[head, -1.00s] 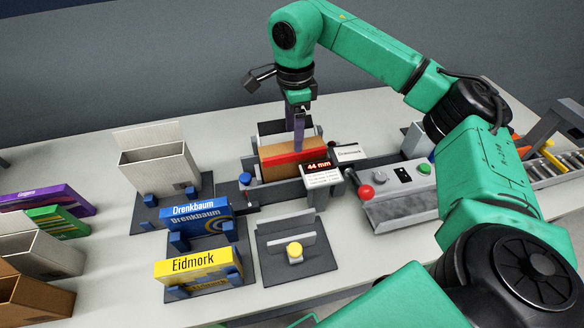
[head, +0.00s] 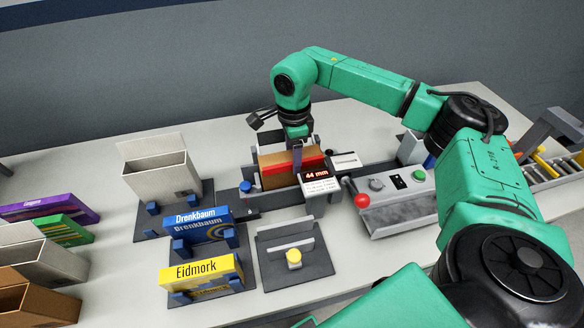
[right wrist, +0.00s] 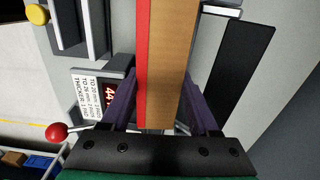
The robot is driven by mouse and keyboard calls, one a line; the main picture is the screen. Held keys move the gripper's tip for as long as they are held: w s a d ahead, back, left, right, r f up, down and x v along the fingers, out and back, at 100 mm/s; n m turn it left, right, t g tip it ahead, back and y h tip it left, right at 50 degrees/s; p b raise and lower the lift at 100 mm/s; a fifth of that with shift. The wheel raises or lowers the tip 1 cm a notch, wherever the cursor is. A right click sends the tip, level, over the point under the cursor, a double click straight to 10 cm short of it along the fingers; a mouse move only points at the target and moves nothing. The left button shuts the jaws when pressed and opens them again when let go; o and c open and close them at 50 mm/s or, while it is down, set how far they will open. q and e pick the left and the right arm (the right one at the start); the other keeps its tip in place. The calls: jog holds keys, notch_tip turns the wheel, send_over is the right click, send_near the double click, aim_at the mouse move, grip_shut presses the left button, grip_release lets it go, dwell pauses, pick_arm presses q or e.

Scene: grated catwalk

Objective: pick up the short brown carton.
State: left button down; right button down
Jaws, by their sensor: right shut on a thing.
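A brown carton (head: 40,303) with an open top stands at the lower left of the head view, cut off by the frame edge. A brown block with a red side (head: 273,174) sits upright in the grey gauge at the table's middle. My right gripper (head: 297,150) is over this block. In the right wrist view, my right gripper (right wrist: 160,112) has its dark fingers shut on both sides of the brown-and-red block (right wrist: 168,65). I cannot tell whether its red and brown parts are one thing. My left gripper is not in view.
A display (head: 317,175) reads 44 mm. A blue box (head: 203,223), a yellow box (head: 202,275) and a tall grey carton (head: 160,175) stand in holders to the left. A control box with a red knob (head: 362,201) is to the right. The table front is partly clear.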

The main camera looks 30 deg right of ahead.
jog(key=shift+r, duration=0.55)
notch_tip(320, 180, up, 19)
jog(key=shift+p, duration=0.3)
jog(key=shift+f, duration=0.1)
